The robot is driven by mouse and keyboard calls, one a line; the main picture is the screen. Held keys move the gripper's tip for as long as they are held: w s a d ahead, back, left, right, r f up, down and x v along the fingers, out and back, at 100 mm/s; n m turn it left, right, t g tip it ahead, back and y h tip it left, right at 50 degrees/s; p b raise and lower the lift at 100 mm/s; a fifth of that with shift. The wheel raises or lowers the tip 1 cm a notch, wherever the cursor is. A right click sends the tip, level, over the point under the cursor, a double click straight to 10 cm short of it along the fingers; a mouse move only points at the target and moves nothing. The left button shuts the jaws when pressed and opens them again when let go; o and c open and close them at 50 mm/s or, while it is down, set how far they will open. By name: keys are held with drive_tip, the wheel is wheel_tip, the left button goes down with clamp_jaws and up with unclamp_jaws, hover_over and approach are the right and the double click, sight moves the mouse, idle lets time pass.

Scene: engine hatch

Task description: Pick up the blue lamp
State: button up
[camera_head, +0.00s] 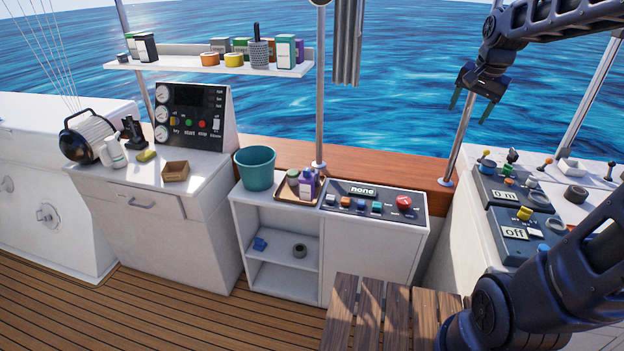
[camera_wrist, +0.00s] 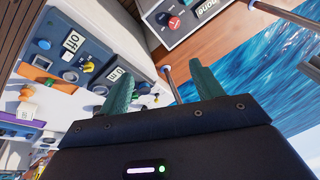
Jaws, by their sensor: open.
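No thing in view is plainly a blue lamp. A small blue object (camera_head: 260,243) lies on the open cabinet's shelf, too small to identify. A large black-and-white round lantern-like object (camera_head: 87,138) stands on the left counter, but it is not blue. My gripper (camera_head: 471,107) is raised at the upper right, in front of the sea and well apart from both. Its two green fingers are spread with nothing between them, as the wrist view (camera_wrist: 163,85) also shows.
A teal bucket (camera_head: 255,168) and a tray (camera_head: 286,195) stand on the middle cabinet beside a "none" panel (camera_head: 350,205). An "off" panel (camera_head: 513,236) sits at right. A wall shelf (camera_head: 190,66) holds several containers. A slatted wooden seat (camera_head: 370,315) is in front.

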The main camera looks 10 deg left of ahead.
drive_tip(key=w+a+f+m+g, duration=0.1)
drive_tip(key=w+a+f+m, duration=0.3)
drive_tip(key=w+a, duration=0.7)
drive_tip(key=w+a+f+m+g, duration=0.1)
drive_tip(key=w+a+f+m, duration=0.2)
drive_tip(key=w+a+f, duration=0.55)
drive_tip(key=w+a+f+m, duration=0.2)
drive_tip(key=a+f, duration=0.7)
drive_tip(key=w+a+f+m, duration=0.2)
drive_tip(key=a+f, duration=0.7)
drive_tip(key=a, duration=0.1)
drive_tip(key=w+a+f+m+g, duration=0.1)
drive_tip(key=w+a+f+m, duration=0.1)
drive_tip(key=a+f, duration=0.7)
drive_tip(key=shift+a+h, duration=0.25)
drive_tip(key=shift+h, duration=0.15)
drive_tip(key=shift+w+a+f, duration=0.1)
drive_tip(key=shift+w+f, duration=0.05)
drive_tip(key=shift+f, duration=0.8)
drive_tip(key=shift+w+a+f, duration=0.1)
drive_tip(key=shift+f, duration=0.9)
drive_tip(key=shift+w+a+f, duration=0.1)
drive_tip(key=shift+w+f, duration=0.05)
drive_tip(key=shift+f, duration=0.8)
drive_tip(key=c, duration=1.2)
